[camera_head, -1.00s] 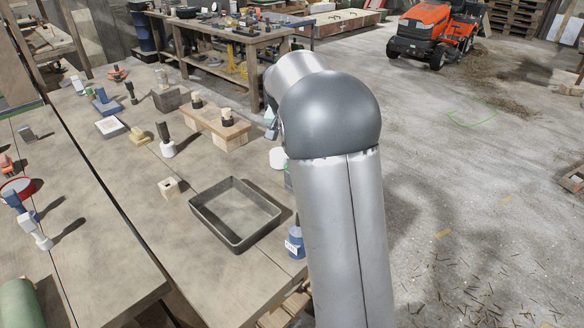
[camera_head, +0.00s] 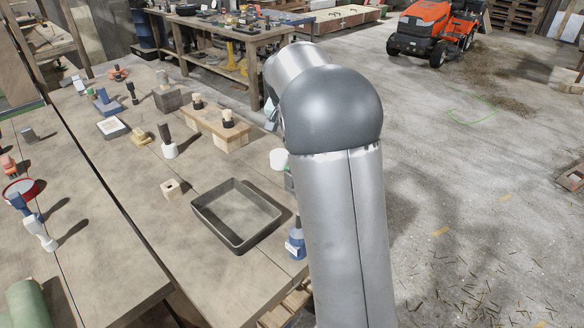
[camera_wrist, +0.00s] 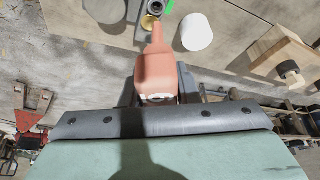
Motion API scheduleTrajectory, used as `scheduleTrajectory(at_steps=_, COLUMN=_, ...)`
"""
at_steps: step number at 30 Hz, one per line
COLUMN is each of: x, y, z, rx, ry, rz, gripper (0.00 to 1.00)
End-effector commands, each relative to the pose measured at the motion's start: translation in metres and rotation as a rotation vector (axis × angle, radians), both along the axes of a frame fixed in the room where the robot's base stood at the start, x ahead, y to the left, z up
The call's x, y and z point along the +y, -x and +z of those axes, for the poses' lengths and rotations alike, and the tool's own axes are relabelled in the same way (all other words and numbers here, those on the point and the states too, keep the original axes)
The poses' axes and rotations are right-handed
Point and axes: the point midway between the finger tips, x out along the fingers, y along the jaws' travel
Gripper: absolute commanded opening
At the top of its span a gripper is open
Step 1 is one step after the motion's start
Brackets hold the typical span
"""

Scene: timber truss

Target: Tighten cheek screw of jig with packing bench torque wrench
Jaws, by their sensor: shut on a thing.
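My gripper (camera_wrist: 160,97) shows in the wrist view, shut on an orange-pink, bottle-shaped tool handle (camera_wrist: 156,66) that points away from the wrist. I take it for the torque wrench, but its working end cannot be made out. A pale wooden block with a dark round knob (camera_wrist: 281,60) is at the right of the wrist view, apart from the held tool. My arm hides my gripper in the head view.
The bench (camera_head: 165,235) bears a black tray (camera_head: 237,215), a small wooden block (camera_head: 173,189), a blue bottle (camera_head: 295,243) and several tools. A white cylinder (camera_wrist: 197,32) is near the held tool. Open floor lies right; an orange mower (camera_head: 432,30) stands far back.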

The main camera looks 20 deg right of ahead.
Motion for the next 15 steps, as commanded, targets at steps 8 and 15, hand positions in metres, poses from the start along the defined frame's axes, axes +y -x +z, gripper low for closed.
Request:
scheduleTrajectory(at_steps=8, x=0.0000, y=-0.0004, z=0.0179, rx=-0.002, ry=0.001, rz=0.000, gripper=0.00)
scheduleTrajectory(at_steps=15, x=-0.0006, y=0.0000, z=0.0168, rx=-0.002, ry=-0.001, rz=0.025, gripper=0.00)
